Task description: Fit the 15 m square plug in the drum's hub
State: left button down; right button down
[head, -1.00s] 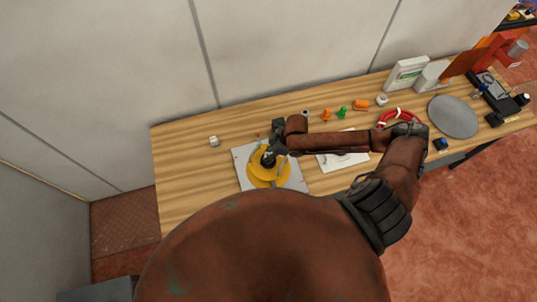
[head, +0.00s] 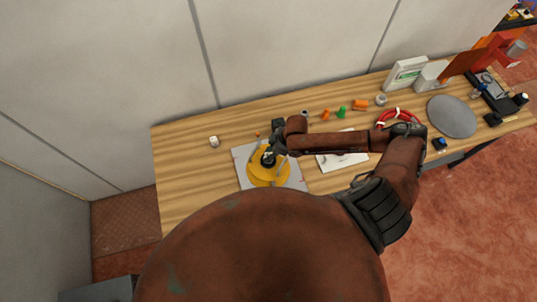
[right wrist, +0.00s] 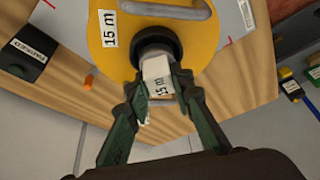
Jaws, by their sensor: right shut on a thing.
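The yellow drum (head: 262,176) lies on a pale plate (head: 240,160) on the bench and also shows in the right wrist view (right wrist: 186,38), with a "15 m" label. Its dark round hub (right wrist: 152,36) faces up. My right gripper (right wrist: 159,78) is shut on a white square plug (right wrist: 156,68) with a "15 m" tag. The plug is at the hub's near edge and overlaps it in the picture; I cannot tell whether it has entered. In the head view my right gripper (head: 273,150) is over the drum and hides the plug. My left gripper is out of view.
A dark labelled box (right wrist: 24,52) and a small orange piece (right wrist: 89,82) lie beside the plate. A white block (head: 213,141) stands further left. A clipboard (head: 340,160), red ring (head: 385,118) and grey disc (head: 452,116) lie to the right. The front left bench is clear.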

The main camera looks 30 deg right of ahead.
jog(key=shift+f, duration=0.55)
dwell(0.6)
jog(key=c, duration=2)
grip_release()
jog(key=shift+o, duration=0.2)
jog(key=p+v, duration=0.2)
jog(key=p, duration=0.1)
jog(key=shift+s+d+r, duration=0.1)
jog(key=shift+r, duration=0.25)
jog(key=shift+r+p, duration=1.2)
jog(key=shift+r, duration=0.2)
notch_tip(320, 180, up, 5)
send_over(273, 161)
jog(key=s+d, duration=0.1)
jog(key=d, duration=0.1)
jog(key=shift+f, duration=0.15)
jog(key=shift+a, duration=0.1)
